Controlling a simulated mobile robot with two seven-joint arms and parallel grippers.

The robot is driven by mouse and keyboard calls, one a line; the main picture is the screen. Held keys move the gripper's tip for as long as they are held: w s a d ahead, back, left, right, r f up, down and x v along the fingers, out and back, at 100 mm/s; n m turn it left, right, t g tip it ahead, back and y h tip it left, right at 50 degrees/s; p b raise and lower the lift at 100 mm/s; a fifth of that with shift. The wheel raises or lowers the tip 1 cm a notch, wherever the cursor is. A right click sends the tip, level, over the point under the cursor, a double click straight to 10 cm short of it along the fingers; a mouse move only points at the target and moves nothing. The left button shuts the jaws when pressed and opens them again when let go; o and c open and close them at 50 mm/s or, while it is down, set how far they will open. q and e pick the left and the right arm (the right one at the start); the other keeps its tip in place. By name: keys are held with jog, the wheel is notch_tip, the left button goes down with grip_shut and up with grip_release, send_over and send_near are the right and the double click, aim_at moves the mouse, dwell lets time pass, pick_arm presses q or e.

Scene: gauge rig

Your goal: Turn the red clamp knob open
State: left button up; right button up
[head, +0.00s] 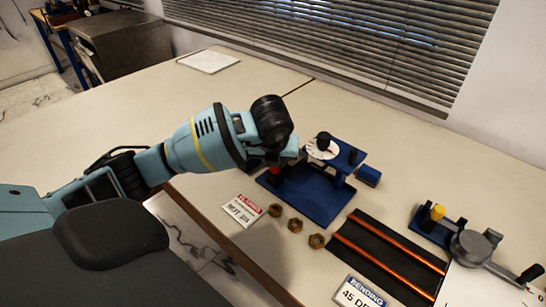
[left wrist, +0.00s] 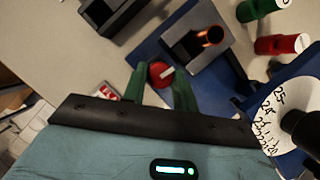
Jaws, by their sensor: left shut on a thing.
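The red clamp knob (left wrist: 161,74) sits on the blue gauge rig in the left wrist view, with a pale mark across its face. My left gripper (left wrist: 160,85) has one green finger on each side of the knob and is shut on it. In the head view my left wrist hides most of the knob; a bit of red (head: 274,170) shows beneath it. The blue rig base (head: 325,212) carries a white dial (head: 320,149) with a black knob. My right gripper is in neither view.
Brass nuts (head: 295,224) and a sign (head: 243,210) lie in front of the rig. Copper tubes (head: 392,246) lie on a black mat to the right, beside a bending tool (head: 470,245). Green (left wrist: 256,9) and red (left wrist: 282,44) cylinders lie near the rig.

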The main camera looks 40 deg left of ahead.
pick_arm(q)
jog(key=shift+r+n+y+p, duration=0.1)
jog(key=shift+n+y+p, duration=0.2)
jog(key=shift+n, duration=0.5)
jog(key=o, duration=0.7)
jog(key=v, duration=0.7)
jog(key=shift+r, duration=0.4)
jog(key=shift+d+f, duration=0.1)
